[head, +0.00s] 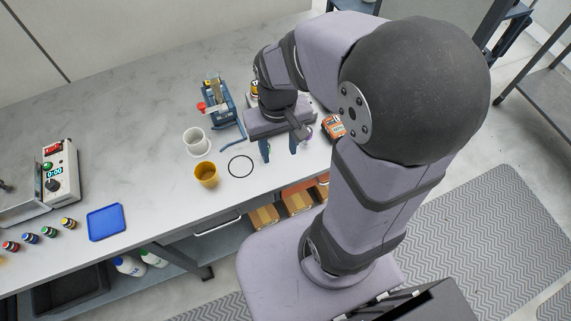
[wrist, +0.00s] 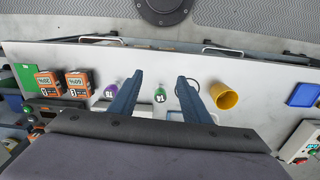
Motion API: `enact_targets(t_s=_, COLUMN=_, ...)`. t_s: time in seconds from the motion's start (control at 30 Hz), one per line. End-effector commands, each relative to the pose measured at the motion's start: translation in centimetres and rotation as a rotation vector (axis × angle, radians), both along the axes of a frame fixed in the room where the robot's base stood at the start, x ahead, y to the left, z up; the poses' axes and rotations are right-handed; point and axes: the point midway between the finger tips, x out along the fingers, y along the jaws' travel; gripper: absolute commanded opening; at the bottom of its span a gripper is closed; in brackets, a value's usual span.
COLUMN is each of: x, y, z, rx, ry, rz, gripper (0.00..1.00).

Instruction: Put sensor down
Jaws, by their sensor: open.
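My gripper (head: 279,156) is open over the worktop, its two blue fingers pointing down. In the wrist view my gripper (wrist: 160,76) has nothing held between the fingers. A small green-topped piece with a white label (wrist: 160,95) shows between the fingers, apart from both. A similar purple-topped piece (wrist: 110,91) lies just outside the left finger; a bit of purple (head: 308,132) also shows beside my gripper in the head view. I cannot tell for sure which of these pieces is the sensor. My wrist hides part of the worktop behind the fingers.
A yellow cup (head: 206,176), a white cup (head: 195,142) and a black ring (head: 240,166) are left of my gripper. A blue fixture (head: 217,103) stands behind. Orange boxes (wrist: 78,82) stand to one side. A blue tray (head: 106,222) lies farther left, with clear worktop between.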

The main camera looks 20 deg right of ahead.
Motion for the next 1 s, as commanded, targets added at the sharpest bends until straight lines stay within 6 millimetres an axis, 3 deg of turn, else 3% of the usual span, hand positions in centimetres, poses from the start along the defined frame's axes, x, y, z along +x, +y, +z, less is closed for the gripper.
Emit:
enact_targets(t_s=0.1, x=-2.6, y=0.1, z=-0.9, rx=0.0, ry=0.0, rz=0.037, gripper=0.43)
enact_targets(t_s=0.23, x=-3.9, y=0.2, z=-1.5, rx=0.0, ry=0.001, rz=0.056, gripper=0.43)
enact_targets(t_s=0.77, x=-4.2, y=0.2, z=-1.6, rx=0.0, ry=0.003, rz=0.063, gripper=0.43)
enact_targets(t_s=1.0, x=-4.2, y=0.2, z=0.5, rx=0.0, ry=0.003, rz=0.066, gripper=0.43)
